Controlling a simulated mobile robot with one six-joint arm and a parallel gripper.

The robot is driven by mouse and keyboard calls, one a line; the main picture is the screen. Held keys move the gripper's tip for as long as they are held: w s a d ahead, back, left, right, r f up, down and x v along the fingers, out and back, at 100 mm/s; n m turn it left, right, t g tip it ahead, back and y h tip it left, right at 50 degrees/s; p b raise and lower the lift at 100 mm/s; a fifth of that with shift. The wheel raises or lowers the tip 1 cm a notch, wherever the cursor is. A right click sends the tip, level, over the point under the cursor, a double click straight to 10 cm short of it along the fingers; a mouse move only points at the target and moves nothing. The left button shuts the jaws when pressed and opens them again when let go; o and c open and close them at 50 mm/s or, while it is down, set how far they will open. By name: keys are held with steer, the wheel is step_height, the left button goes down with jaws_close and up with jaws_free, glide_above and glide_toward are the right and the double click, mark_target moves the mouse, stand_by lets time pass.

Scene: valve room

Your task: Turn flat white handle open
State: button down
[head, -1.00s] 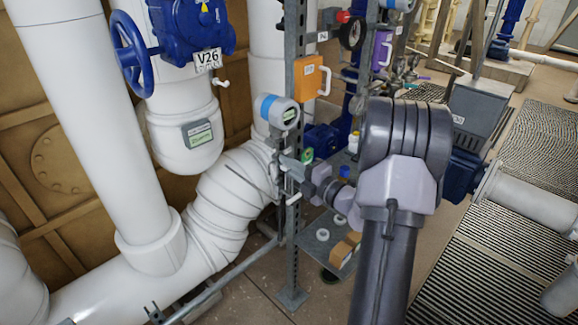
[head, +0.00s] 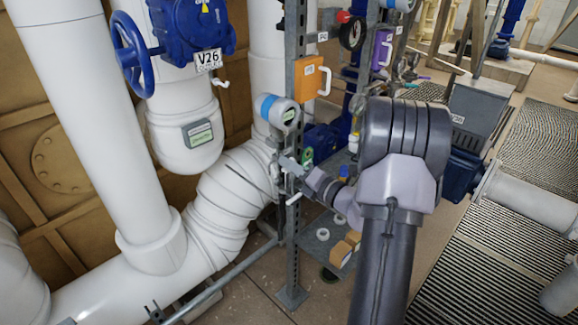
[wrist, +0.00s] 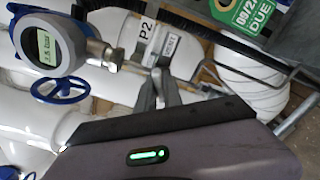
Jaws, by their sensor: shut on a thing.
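My gripper (head: 287,162) reaches in from the right to the grey post, just below the round gauge head with the blue cap. In the wrist view my gripper (wrist: 165,88) has its fingers close together, shut on a small part by the pipework. I take this part for the flat white handle (wrist: 203,90), a pale piece of which shows right beside the fingers. The fingers cover most of it, so its exact angle cannot be told. In the head view my gripper and wrist hide the grip itself.
The round gauge (head: 278,112) is close above my gripper, and also at the upper left of the wrist view (wrist: 47,40). The grey post (head: 293,240) stands beside it. An orange box (head: 309,79) hangs above. Thick white pipes (head: 222,205) fill the left.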

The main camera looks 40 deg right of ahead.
steer(key=n+b, duration=0.2)
steer(key=n, duration=0.3)
steer(key=shift+f+n, duration=0.15)
steer(key=shift+n, duration=0.15)
steer(key=n+b, duration=0.3)
steer(key=n, duration=0.2)
steer(key=shift+n, duration=0.4)
steer(key=c, duration=1.5)
jaws_free()
steer(key=shift+s, duration=0.1)
